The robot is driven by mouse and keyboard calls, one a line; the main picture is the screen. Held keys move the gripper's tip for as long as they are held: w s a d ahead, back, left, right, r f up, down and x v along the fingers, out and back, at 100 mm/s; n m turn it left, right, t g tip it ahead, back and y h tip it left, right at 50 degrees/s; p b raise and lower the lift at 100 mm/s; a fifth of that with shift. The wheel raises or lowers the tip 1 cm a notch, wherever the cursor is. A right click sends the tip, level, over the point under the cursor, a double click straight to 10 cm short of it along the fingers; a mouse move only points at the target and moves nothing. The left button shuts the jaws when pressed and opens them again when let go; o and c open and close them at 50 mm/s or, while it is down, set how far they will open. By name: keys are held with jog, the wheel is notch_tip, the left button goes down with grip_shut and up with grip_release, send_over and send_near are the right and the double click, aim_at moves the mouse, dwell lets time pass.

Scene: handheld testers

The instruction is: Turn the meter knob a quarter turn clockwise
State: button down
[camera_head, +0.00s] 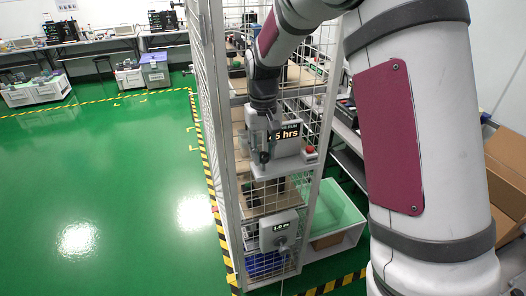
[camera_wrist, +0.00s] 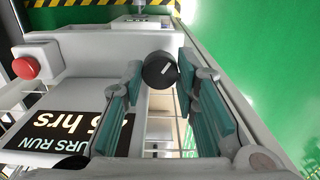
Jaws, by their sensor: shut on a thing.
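The meter (camera_head: 287,137) is a pale box on the mesh cage, with a dark display reading partly "5 hrs". In the wrist view its display (camera_wrist: 75,125) appears upside-down to the left, with "URS RUN" legible. The black round knob (camera_wrist: 158,72) has a short white pointer line, slanting toward the upper right in that view. My gripper (camera_wrist: 160,67) has its two teal-padded fingers on either side of the knob, closed on it. In the head view my gripper (camera_head: 262,148) is in front of the meter's left part and hides the knob.
A red button (camera_head: 310,153) sits at the meter's right; it also shows in the wrist view (camera_wrist: 26,68). Mesh cage posts (camera_head: 215,130) stand close by on the left. Green floor (camera_head: 110,170) is open further left.

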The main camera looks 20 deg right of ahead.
aim_at(264, 154)
jog(key=m, duration=0.5)
jog(key=shift+m, duration=0.3)
jog(key=m+p, duration=0.1)
jog(key=m, duration=0.4)
jog(key=shift+m, duration=0.3)
jog(key=c, duration=1.2)
grip_release()
jog(key=shift+c, duration=0.2)
notch_tip(264, 154, up, 12)
